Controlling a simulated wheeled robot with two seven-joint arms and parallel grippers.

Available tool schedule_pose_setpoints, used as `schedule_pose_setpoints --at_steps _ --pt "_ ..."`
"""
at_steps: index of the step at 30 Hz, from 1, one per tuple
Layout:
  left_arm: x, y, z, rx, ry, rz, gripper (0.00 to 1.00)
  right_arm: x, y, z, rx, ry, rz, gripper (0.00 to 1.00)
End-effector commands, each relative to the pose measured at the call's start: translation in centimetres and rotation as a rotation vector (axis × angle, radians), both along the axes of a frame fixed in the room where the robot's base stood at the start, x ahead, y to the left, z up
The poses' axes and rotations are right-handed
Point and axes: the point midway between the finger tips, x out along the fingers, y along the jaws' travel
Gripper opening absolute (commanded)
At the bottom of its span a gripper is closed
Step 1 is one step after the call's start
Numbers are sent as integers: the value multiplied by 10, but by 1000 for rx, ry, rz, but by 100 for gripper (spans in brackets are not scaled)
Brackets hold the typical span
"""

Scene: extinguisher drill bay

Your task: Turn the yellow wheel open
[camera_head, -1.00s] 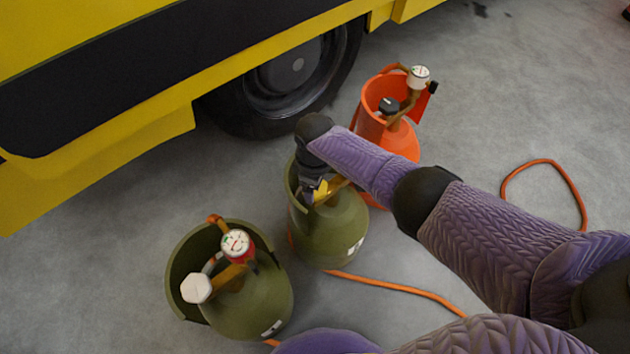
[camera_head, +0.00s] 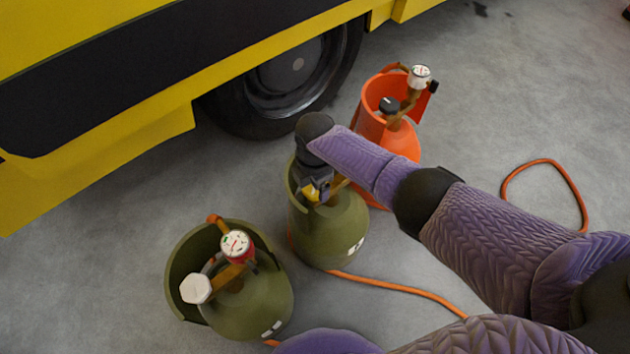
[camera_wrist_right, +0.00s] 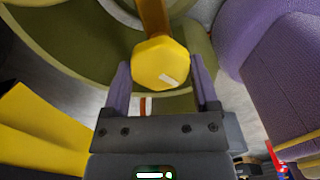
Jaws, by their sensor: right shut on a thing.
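The yellow wheel (camera_wrist_right: 160,64) is a small hexagonal knob with a white mark on its face, on a brown stem. It sits on the middle green cylinder (camera_head: 335,232), which stands upright on the floor. My right gripper (camera_head: 314,193) reaches down onto the wheel and hides most of it in the head view. In the right wrist view its two fingers (camera_wrist_right: 160,74) are closed on opposite sides of the wheel. My left gripper is not in view.
Another green cylinder (camera_head: 250,298) with a white knob and a gauge stands at the lower left. An orange cylinder (camera_head: 399,143) stands behind. An orange hose (camera_head: 400,288) lies on the floor. A yellow vehicle (camera_head: 150,135) with a dark tire (camera_head: 240,118) fills the upper left.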

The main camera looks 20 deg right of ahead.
Motion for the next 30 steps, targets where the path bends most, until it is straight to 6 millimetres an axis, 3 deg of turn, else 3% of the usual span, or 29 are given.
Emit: schedule_pose_setpoints --at_steps 18,30 --pt "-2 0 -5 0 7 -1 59 1 1 0 3 -2 568 18" --pt "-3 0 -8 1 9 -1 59 0 2 0 4 -2 807 18"
